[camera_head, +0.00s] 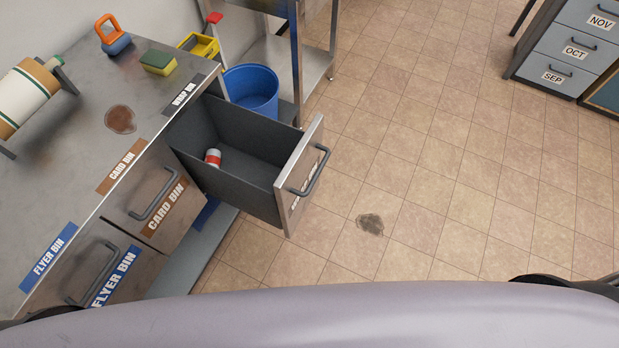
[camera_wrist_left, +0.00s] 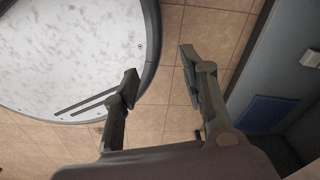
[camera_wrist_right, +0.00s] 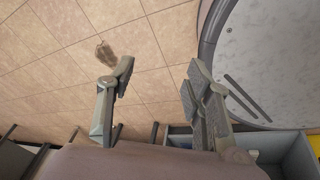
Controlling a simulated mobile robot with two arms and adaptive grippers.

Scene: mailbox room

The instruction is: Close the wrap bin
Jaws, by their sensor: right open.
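The wrap bin is a dark grey drawer (camera_head: 235,180) pulled out of the counter, with a steel front (camera_head: 300,180) and a grey bar handle (camera_head: 310,177). A small red and white can (camera_head: 213,158) lies inside it. The label "WRAP BIN" (camera_head: 184,95) is on the counter edge above the opening. My left gripper (camera_wrist_left: 158,75) is open and empty over the tiled floor in the left wrist view. My right gripper (camera_wrist_right: 158,75) is open and empty over the floor in the right wrist view. Neither gripper shows in the head view, so their distance to the drawer cannot be told.
The card bin (camera_head: 155,200) and flyer bin (camera_head: 100,275) look shut beside the drawer. A blue bucket (camera_head: 251,90) stands behind it near a metal shelf (camera_head: 315,65). A sponge (camera_head: 158,62) lies on the counter (camera_head: 75,125). Open floor (camera_head: 440,170) lies right, with a stain (camera_head: 370,224).

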